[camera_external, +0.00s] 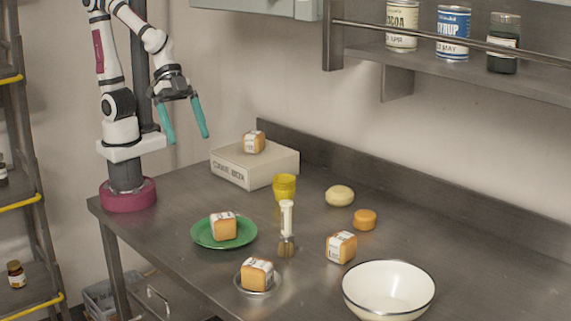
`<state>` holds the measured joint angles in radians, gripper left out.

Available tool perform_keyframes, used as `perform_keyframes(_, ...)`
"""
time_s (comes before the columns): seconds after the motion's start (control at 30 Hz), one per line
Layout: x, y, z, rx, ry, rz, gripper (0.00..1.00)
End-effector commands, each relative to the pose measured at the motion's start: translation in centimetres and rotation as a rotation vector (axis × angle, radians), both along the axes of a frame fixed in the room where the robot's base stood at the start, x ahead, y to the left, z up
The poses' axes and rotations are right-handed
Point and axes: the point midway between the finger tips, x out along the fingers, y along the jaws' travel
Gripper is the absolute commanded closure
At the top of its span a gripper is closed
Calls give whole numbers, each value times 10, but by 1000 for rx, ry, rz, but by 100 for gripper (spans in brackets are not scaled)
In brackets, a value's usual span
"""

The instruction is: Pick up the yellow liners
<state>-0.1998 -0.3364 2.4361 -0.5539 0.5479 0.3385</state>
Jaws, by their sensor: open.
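The yellow liners (285,187) stand as a small upright stack on the metal counter, just right of the cake box and behind a white-handled brush. My gripper (187,138) is open and empty, with its two teal fingers spread and pointing down. It hangs well above the counter, to the upper left of the liners and left of the cake box. Nothing is between the fingers.
A cake box (232,171) carries a wrapped loaf (254,142). A green plate (205,238) and a small metal dish (244,291) each hold a wrapped loaf. A brush (287,222), another loaf (341,247), a bun (339,195), an orange disc (365,219) and a white bowl (388,302) stand around.

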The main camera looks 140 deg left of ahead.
Motion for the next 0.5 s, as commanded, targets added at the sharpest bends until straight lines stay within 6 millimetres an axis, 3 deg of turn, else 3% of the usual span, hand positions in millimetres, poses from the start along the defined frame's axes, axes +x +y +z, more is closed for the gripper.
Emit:
perform_keyframes(0.1, 41, 63, 4, 11, -187, 287, 0)
perform_keyframes(0.2, 48, 136, 8, 90, -319, 569, 0)
perform_keyframes(0.27, 38, 179, 9, 159, -371, 732, 0)
perform_keyframes(0.33, 14, 224, 9, 254, -408, 916, 0)
perform_keyframes(0.43, -37, 276, 9, 416, -423, 1177, 0)
perform_keyframes(0.5, -36, 273, -36, 418, -408, 1163, 0)
